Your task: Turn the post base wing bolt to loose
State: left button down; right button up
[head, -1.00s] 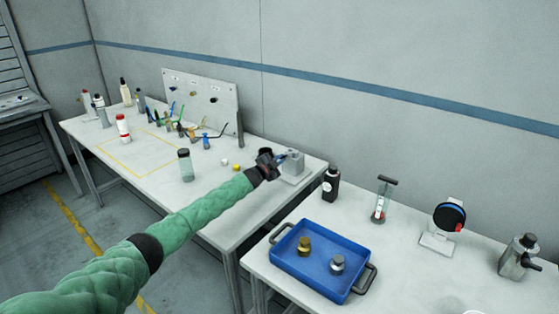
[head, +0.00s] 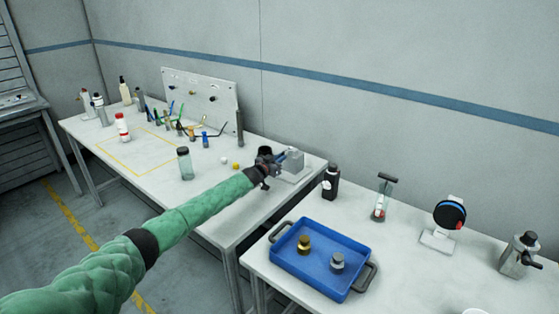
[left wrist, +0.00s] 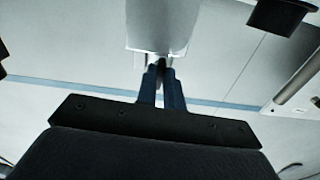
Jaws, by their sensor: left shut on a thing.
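The post base (head: 293,165) is a pale grey block on a flat foot near the right end of the left table. My left gripper (head: 281,157) reaches it from the left, close against its side. In the left wrist view the two blue fingers of the gripper (left wrist: 162,75) are close together at the underside of a pale block (left wrist: 160,25). They are shut on a small dark part there, most likely the wing bolt, which the fingers mostly hide. I cannot tell the bolt's turn angle. My right gripper is in neither view.
A blue tray (head: 290,277) with a brass and a steel weight lies on the right table, with a black bottle (head: 331,182) behind it. A clear jar (head: 185,164) and small yellow and white pieces stand left of my gripper. A pegboard (head: 200,98) stands behind.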

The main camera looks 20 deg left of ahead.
pick_arm(q)
jog(key=shift+f+n, duration=0.2)
jog(key=shift+n, duration=0.3)
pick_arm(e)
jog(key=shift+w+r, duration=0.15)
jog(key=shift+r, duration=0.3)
pick_arm(q)
jog(key=c, duration=1.5)
grip_release()
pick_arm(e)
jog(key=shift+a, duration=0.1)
pick_arm(q)
jog(key=shift+s, duration=0.1)
